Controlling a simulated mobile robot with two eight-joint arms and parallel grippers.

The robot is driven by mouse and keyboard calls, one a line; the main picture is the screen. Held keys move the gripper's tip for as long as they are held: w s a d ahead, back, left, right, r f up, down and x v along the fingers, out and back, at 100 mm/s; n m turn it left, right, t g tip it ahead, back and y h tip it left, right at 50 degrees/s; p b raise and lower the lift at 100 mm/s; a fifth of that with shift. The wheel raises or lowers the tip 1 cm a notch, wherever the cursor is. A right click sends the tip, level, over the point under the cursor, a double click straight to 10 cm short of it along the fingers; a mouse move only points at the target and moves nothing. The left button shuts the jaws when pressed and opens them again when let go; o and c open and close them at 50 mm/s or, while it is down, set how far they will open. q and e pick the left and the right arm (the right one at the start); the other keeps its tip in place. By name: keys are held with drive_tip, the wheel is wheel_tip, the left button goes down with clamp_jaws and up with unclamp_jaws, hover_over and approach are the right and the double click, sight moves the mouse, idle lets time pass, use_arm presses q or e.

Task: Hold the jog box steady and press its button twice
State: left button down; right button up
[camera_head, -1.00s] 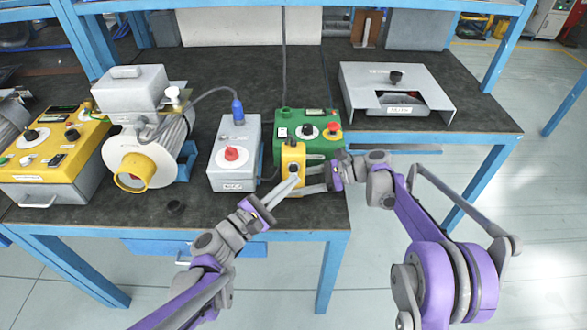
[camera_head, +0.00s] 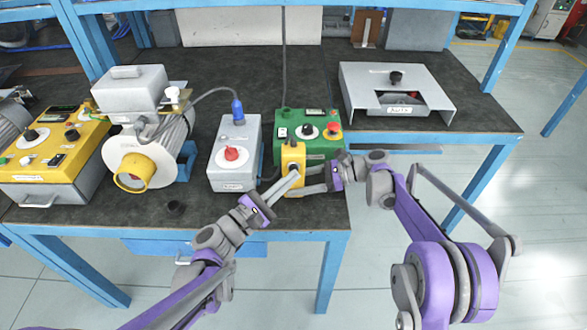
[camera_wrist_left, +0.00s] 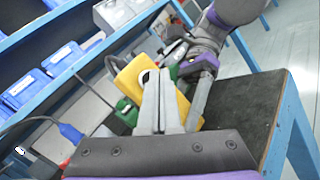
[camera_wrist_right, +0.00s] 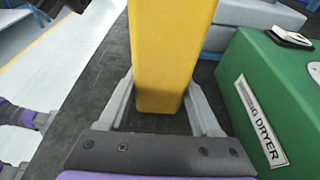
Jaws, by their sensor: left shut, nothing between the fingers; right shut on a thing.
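My right gripper (camera_wrist_right: 162,80) is shut on the jog box, one finger along each side, in the right wrist view. My left gripper (camera_head: 296,174) is shut and empty, its fingertips at the front face of the jog box. The fingers cover most of that spot, so I cannot tell whether the button is touched or pressed down.
The green box (camera_head: 318,123) stands behind, with a grey box (camera_head: 225,180) with a red knob to its left. A blower (camera_head: 170,140) and a yellow control box (camera_head: 60,170) stand further left. A grey metal cover (camera_head: 430,82) sits at the right. The dark benchtop's front strip (camera_head: 130,212) is mostly free.

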use_arm(q)
drive_tip(key=shift+w, duration=0.2)
idle(0.5)
drive_tip(key=shift+s, duration=0.8)
drive_tip(key=shift+s, duration=2.5)
idle(0.9)
drive_tip(key=s, duration=0.4)
drive_tip(key=shift+w, duration=0.15)
